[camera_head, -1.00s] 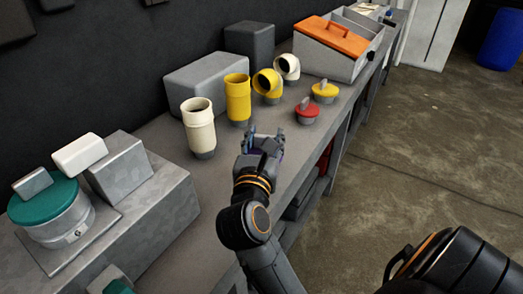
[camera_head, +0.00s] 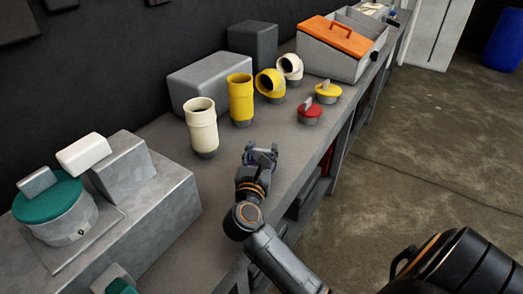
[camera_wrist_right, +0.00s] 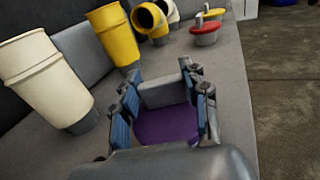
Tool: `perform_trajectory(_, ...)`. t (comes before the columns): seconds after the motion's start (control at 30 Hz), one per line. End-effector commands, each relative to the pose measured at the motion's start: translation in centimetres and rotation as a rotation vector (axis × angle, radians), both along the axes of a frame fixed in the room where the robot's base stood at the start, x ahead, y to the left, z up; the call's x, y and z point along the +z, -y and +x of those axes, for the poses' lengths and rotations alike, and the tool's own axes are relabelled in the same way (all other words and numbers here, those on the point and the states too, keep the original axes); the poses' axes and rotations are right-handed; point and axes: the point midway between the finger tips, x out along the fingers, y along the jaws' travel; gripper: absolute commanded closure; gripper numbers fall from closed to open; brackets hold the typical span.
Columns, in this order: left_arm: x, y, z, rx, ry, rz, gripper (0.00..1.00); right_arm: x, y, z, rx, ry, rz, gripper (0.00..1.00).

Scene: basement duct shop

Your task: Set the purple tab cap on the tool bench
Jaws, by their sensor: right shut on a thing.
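The purple tab cap (camera_wrist_right: 168,125) has a round purple top and a grey upright tab (camera_wrist_right: 162,94). My right gripper (camera_head: 262,153) is shut on it, with blue-padded fingers (camera_wrist_right: 165,108) on either side in the right wrist view. The tool bench (camera_head: 225,170) is a long grey top along the dark wall. The gripper and cap are over its front part, in front of the white and yellow pipes. I cannot tell whether the cap touches the bench top. In the head view the gripper mostly hides the cap. My left gripper is not in view.
A cream pipe (camera_head: 201,125), a yellow pipe (camera_head: 240,100) and two elbows stand behind the gripper. A red tab cap (camera_head: 310,114) and a yellow tab cap (camera_head: 328,95) sit to the right. A metal block with a teal-lidded can (camera_head: 65,218) is at left.

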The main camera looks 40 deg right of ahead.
Motion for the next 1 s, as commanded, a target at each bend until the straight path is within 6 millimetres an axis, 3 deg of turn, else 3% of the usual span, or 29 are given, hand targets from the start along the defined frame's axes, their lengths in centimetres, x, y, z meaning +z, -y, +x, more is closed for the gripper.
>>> perform_trajectory(0.2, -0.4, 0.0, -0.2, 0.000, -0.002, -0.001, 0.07, -0.4, 0.0, 0.0, 0.001, 0.000, 0.000, 0.88)
perform_trajectory(0.23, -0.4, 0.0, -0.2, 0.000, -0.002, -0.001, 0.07, -0.4, 0.0, 0.0, 0.001, 0.000, 0.000, 0.53)
perform_trajectory(0.33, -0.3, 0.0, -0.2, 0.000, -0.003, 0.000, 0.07, -0.3, 0.0, 0.0, 0.001, 0.000, 0.000, 0.32)
perform_trajectory(0.73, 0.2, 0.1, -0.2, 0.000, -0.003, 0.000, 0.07, 0.3, 0.0, 0.0, 0.001, 0.001, -0.001, 0.32)
perform_trajectory(1.0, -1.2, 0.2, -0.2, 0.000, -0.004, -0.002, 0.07, -0.4, -3.6, -3.4, 0.004, -0.002, 0.005, 0.32)
